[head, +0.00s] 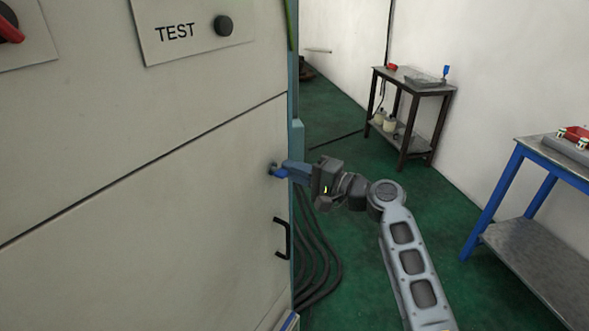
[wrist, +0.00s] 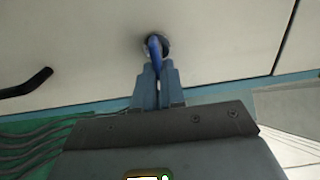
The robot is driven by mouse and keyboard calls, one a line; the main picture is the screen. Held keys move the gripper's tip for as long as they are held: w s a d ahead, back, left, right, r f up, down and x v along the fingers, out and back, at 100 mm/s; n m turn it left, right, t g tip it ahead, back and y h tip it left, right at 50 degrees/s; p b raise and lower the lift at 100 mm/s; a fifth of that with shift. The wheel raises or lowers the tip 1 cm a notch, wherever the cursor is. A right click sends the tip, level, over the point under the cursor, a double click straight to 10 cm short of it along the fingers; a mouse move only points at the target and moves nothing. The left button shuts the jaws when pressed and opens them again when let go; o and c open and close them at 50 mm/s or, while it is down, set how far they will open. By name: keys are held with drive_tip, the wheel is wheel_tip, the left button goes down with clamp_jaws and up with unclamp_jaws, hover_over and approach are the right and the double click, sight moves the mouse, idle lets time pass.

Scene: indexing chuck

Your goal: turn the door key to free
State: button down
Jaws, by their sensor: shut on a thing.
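The door key is blue (head: 278,171) and sits in a dark round lock on the pale cabinet door (head: 200,200), near its right edge. In the wrist view the key (wrist: 154,50) stands out from the lock (wrist: 154,41). My gripper (head: 287,169) reaches the key from the right. In the wrist view my gripper (wrist: 158,72) has its two fingers closed on the key's outer part, which they partly hide. The marks around the lock are too small to read.
A black door handle (head: 282,239) is below the key. A panel marked TEST with a black knob (head: 223,25) is above. Dark hoses (head: 318,260) lie on the green floor beside the cabinet. A dark bench (head: 410,85) and a blue-legged table (head: 545,215) stand at the right.

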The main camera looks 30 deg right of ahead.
drive_tip(key=shift+w+r, duration=0.1)
drive_tip(key=c, duration=1.2)
unclamp_jaws()
drive_tip(key=shift+b+v, duration=0.55)
drive_tip(key=shift+v, duration=3.35)
drive_tip(key=s+a+f+n+g+h, duration=0.1)
drive_tip(key=s+a+f+h, duration=0.25)
drive_tip(key=s+f, duration=0.55)
drive_tip(key=s+a+f+n+g+h, duration=0.1)
drive_tip(key=s+a+f+g+h, duration=0.2)
drive_tip(key=s+f, duration=0.7)
drive_tip(key=s+a+r+n+t, duration=0.1)
drive_tip(key=s+a+r+n, duration=0.1)
drive_tip(key=s+r, duration=0.3)
drive_tip(key=s+a+r+n+t+h, duration=0.1)
drive_tip(key=s+r+n, duration=0.4)
drive_tip(key=s, duration=0.6)
drive_tip(key=s+a+r+n, duration=0.3)
drive_tip(key=s+r, duration=0.2)
drive_tip(key=s, duration=0.3)
drive_tip(key=shift+a+r+n+t+h, duration=0.15)
drive_tip(key=shift+r+n+t+h, duration=0.2)
drive_tip(key=shift+r+n+t, duration=0.05)
